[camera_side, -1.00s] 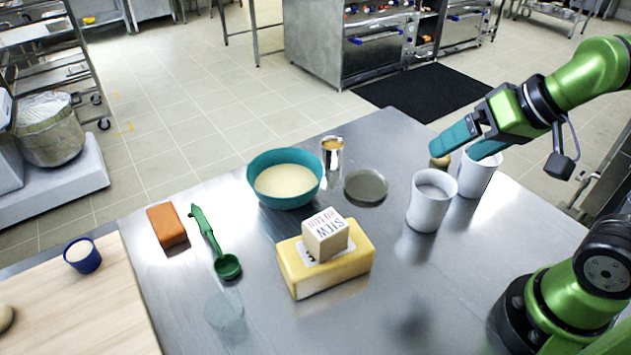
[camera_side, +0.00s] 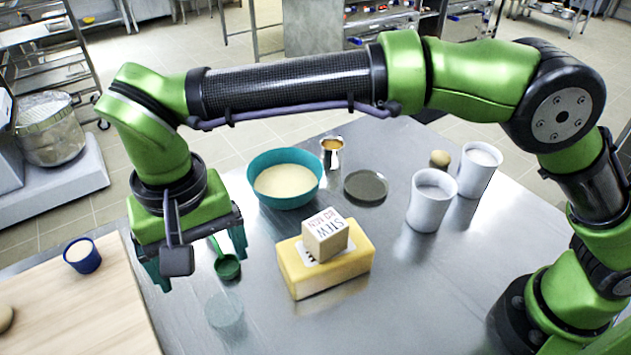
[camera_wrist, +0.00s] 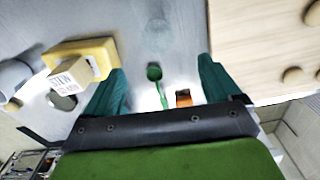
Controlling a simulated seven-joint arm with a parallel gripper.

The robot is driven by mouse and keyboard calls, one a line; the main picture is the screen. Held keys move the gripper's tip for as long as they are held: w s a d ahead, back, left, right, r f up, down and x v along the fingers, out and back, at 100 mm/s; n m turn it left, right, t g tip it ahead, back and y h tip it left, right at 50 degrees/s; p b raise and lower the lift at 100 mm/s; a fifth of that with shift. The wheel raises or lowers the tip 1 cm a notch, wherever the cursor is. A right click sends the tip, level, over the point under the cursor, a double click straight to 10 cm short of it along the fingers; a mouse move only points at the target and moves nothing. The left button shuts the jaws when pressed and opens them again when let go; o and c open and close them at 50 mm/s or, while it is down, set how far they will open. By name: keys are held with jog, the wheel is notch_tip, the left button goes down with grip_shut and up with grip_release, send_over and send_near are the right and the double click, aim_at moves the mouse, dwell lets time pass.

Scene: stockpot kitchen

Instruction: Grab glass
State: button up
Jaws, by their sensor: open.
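A clear, faint glass (camera_side: 225,312) stands on the steel table near its front left. It also shows in the wrist view (camera_wrist: 157,32) at the top centre, beyond the fingertips. My gripper (camera_side: 200,261) points down over the left part of the table, open and empty, behind the glass in the side view and apart from it. In the wrist view its two teal fingers (camera_wrist: 163,74) are spread wide.
A green scoop (camera_side: 228,267) and an orange block (camera_wrist: 184,98) lie beneath my gripper. A yellow block (camera_side: 350,268) carries a stew carton (camera_side: 325,236) to the right. A teal bowl (camera_side: 285,195), white cups (camera_side: 430,205) and a wooden board (camera_side: 110,315) stand around.

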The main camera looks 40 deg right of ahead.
jog(key=r+m, duration=0.1)
jog(key=r, duration=0.1)
send_near(225, 314)
jog(key=shift+s+f+m, duration=0.1)
jog(key=shift+s+m, duration=0.3)
jog(key=shift+s, duration=0.55)
jog(key=shift+s+a+f, duration=0.1)
jog(key=shift+f, duration=2.85)
jog(key=shift+c, duration=0.4)
jog(key=shift+r, duration=0.1)
jog(key=c, duration=1.1)
